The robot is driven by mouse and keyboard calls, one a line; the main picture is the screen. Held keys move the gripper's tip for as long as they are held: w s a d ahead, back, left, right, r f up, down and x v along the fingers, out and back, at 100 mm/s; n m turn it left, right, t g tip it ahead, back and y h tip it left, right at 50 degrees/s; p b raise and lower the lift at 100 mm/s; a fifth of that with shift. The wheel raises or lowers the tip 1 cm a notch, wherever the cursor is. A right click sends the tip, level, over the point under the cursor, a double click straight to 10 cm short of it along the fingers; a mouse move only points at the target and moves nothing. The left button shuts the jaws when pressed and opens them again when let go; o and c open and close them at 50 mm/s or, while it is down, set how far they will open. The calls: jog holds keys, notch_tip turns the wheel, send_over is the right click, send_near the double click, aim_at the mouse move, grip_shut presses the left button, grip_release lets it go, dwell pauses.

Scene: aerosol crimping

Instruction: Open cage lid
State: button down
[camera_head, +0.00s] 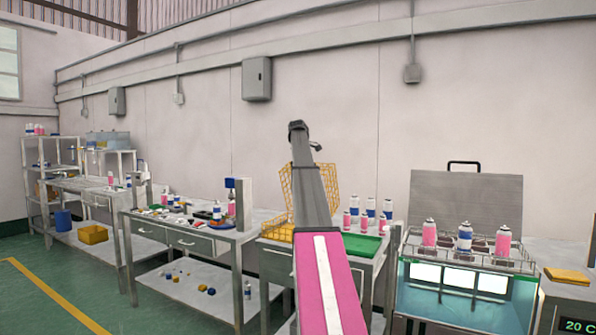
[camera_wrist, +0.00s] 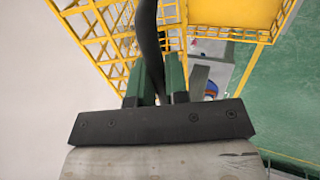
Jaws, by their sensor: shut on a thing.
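The yellow mesh cage stands on the middle table, partly hidden behind my arm in the head view. A mesh panel (camera_head: 331,181), which looks like its lid, stands up steeply on both sides of my arm. A low yellow part (camera_head: 279,233) lies at table level. In the wrist view, yellow mesh (camera_wrist: 92,30) fills the upper left and a yellow tray-like part (camera_wrist: 238,18) the upper right. A dark curved handle (camera_wrist: 148,38) runs down between the green fingers of my gripper (camera_wrist: 161,82), which is shut on it.
Several spray cans (camera_head: 370,207) and a green tray (camera_head: 362,245) are right of the cage. A glass-fronted bath (camera_head: 457,285) with cans and a raised grey lid (camera_head: 466,205) stands farther right. A cluttered workbench (camera_head: 180,236) is at left.

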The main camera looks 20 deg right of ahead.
jog(key=w+d, duration=1)
jog(key=d, duration=0.3)
jog(key=shift+f, duration=0.15)
jog(key=shift+w, duration=0.1)
jog(key=c, duration=1.1)
grip_release()
jog(key=shift+c, duration=0.2)
jog(key=v, duration=1)
jog(key=shift+a+r, duration=0.15)
jog(key=shift+r, duration=0.2)
